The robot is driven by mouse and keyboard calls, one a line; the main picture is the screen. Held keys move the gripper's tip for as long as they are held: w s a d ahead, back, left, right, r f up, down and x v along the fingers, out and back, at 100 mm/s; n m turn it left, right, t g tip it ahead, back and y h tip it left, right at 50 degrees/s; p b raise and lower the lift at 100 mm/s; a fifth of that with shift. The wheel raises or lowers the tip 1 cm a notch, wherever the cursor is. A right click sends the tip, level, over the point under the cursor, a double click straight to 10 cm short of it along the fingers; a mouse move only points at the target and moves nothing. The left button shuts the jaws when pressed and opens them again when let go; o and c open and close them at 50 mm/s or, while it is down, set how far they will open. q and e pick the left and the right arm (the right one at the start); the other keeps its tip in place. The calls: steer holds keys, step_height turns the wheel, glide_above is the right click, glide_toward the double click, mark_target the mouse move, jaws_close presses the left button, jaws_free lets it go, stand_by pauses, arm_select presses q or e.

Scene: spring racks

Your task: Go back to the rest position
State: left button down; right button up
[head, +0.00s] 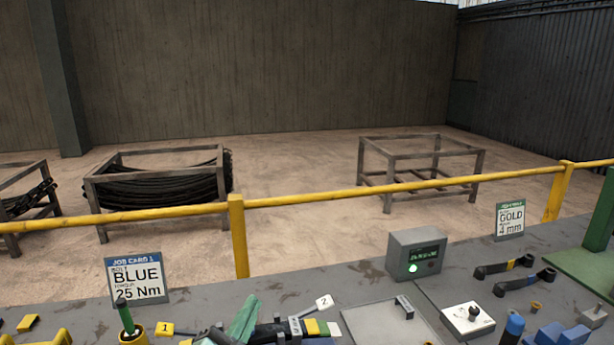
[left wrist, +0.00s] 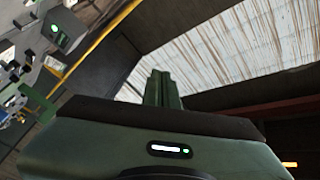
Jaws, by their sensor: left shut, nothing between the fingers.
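My left gripper (left wrist: 161,75) shows in the left wrist view, with its two dark green fingers together and nothing between them. It points away from the bench, toward a pale ribbed surface. In the head view a green shape (head: 244,318) stands among the small items at the bottom; I cannot tell whether it is part of my gripper or a loose thing. My right gripper is not in view.
The grey bench (head: 290,283) holds a BLUE 25 Nm card (head: 136,278), a GOLD 4 mm card (head: 510,219), a grey box with a lit display (head: 416,254) and several tools. A yellow rail (head: 330,198) runs behind it. Metal racks (head: 160,157) stand beyond on open floor.

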arm_select(q)
steer(key=s+a+f+n+g+y, duration=0.2)
steer(key=s+a+f+n+g, duration=0.25)
steer(key=f, duration=0.35)
steer(key=s+a+f+n+g+y, duration=0.3)
steer(key=s+f, duration=0.2)
steer(key=f, duration=0.3)
steer(key=s+a+f+n+g, duration=0.1)
steer(key=s+f+g, duration=0.35)
steer(key=s, duration=0.45)
steer(key=s+a+f+n+g, duration=0.25)
steer(key=s+f, duration=0.25)
steer(key=s, duration=0.5)
step_height(320, 180, down, 32)
steer(key=s+d+m+g+b, duration=0.1)
steer(key=s+g+b, duration=0.1)
steer(key=b, duration=0.4)
steer(key=s+a+f+g+b, duration=0.1)
steer(key=s+a+f+b, duration=0.2)
steer(key=s+f, duration=1.4)
step_height(320, 180, down, 3)
steer(key=shift+f+b, duration=0.15)
steer(key=shift+b, duration=0.35)
